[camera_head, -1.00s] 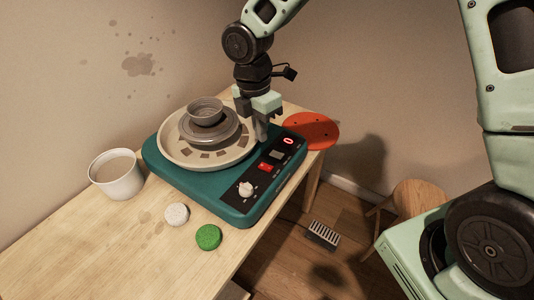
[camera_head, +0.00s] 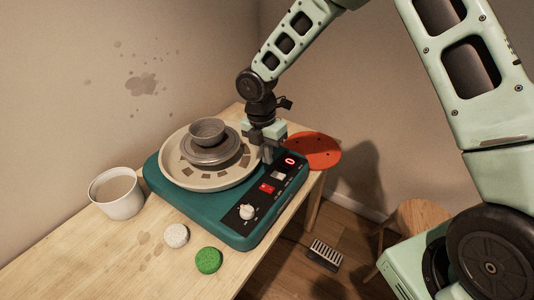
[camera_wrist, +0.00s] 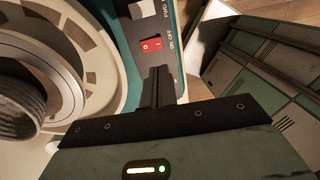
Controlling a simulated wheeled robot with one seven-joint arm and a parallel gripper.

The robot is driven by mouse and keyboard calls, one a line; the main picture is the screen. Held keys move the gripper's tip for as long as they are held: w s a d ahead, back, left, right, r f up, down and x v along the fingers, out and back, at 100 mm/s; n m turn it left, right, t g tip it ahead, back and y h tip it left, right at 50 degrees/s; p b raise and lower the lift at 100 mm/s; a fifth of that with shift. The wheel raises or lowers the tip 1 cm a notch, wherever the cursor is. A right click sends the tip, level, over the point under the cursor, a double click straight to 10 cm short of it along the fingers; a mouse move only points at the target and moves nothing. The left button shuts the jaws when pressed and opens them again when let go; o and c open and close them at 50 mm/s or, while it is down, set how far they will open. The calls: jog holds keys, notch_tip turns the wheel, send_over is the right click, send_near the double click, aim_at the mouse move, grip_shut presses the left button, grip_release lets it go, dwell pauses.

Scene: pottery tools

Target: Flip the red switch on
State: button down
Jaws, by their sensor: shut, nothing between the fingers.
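The red switch (camera_head: 266,188) sits on the black control panel of the teal pottery wheel (camera_head: 205,222). It shows close up in the wrist view (camera_wrist: 151,45), with "ON OFF" printed beside it. My gripper (camera_head: 268,157) is over the panel, behind the red switch in the head view. In the wrist view my shut fingers (camera_wrist: 158,82) point at the panel just below the switch, with a small gap in the picture. They hold nothing. I cannot tell whether the fingertips touch the panel. A red lit display (camera_head: 290,160) shows a zero-like digit.
A grey bowl (camera_head: 207,131) stands on the wheel head inside the cream splash pan (camera_head: 175,174). A white knob (camera_head: 247,212) is at the panel's near end. A white bucket (camera_head: 117,196), a white disc (camera_head: 176,235) and a green disc (camera_head: 208,260) are on the table.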

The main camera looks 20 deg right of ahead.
aim_at(271, 190)
jog(key=f, duration=0.3)
jog(key=f+p, duration=0.1)
jog(key=f, duration=0.3)
jog(key=s+f+p, duration=0.1)
jog(key=f, duration=0.2)
jog(key=shift+d+f, duration=0.35)
jog(key=shift+d, duration=0.05)
jog(key=shift+s+f, duration=0.15)
jog(key=shift+f, duration=0.15)
jog(key=shift+r, duration=0.1)
jog(key=shift+w+a+r, duration=0.2)
jog(key=shift+w+a, duration=0.2)
jog(key=shift+w, duration=0.25)
jog(key=shift+r, duration=0.1)
